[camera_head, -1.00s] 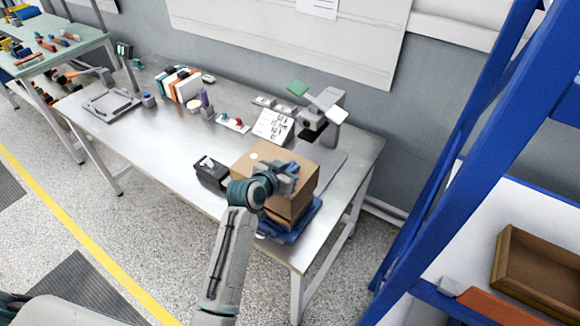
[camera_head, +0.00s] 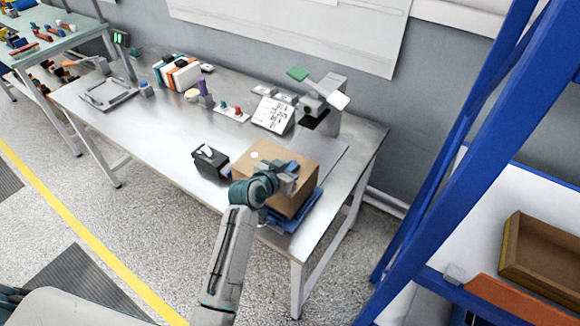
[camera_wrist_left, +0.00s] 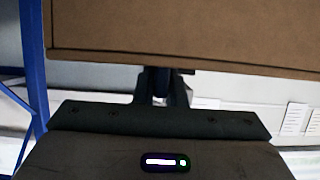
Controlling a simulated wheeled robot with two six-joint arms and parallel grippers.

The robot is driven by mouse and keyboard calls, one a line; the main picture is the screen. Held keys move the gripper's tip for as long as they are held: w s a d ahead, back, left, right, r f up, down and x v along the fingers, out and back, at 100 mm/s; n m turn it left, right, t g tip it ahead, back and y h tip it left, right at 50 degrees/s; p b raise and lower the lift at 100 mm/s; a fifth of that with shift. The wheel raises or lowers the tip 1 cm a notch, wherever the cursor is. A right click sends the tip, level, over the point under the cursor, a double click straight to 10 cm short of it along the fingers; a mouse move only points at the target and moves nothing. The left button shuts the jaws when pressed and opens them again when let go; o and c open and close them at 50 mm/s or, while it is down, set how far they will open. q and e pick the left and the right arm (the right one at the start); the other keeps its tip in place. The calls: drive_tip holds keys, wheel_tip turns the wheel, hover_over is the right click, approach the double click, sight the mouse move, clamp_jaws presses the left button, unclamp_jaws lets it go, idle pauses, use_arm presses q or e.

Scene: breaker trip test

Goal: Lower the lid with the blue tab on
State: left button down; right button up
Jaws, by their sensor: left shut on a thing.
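A brown box with a flat brown lid (camera_head: 283,157) sits near the right front corner of the metal table. My left gripper (camera_head: 285,180) is at the front edge of the lid and shut on its blue tab, which is mostly hidden by the fingers. In the left wrist view a broad brown panel (camera_wrist_left: 180,30) fills the top, and the left gripper (camera_wrist_left: 160,88) meets its lower edge with something dark between the fingers. The lid looks down on, or very close to, the box body (camera_head: 297,200); I cannot tell if any gap remains. My right gripper is out of view.
A blue base (camera_head: 308,214) lies under the box. A small black box (camera_head: 207,160) stands just left of it. A grey device (camera_head: 325,105) and a white card (camera_head: 272,114) stand behind. A blue rack (camera_head: 440,170) rises at the right. The middle of the table (camera_head: 150,135) is clear.

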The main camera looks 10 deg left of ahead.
use_arm(q)
drive_tip(key=c, duration=1.4)
unclamp_jaws()
drive_tip(key=shift+s+a+r+b, duration=0.1)
drive_tip(key=shift+s+a+b, duration=0.15)
drive_tip(key=shift+s, duration=0.3)
drive_tip(key=b+v, duration=0.2)
drive_tip(key=v, duration=0.7)
drive_tip(key=shift+s+r, duration=0.2)
drive_tip(key=shift+r, duration=0.1)
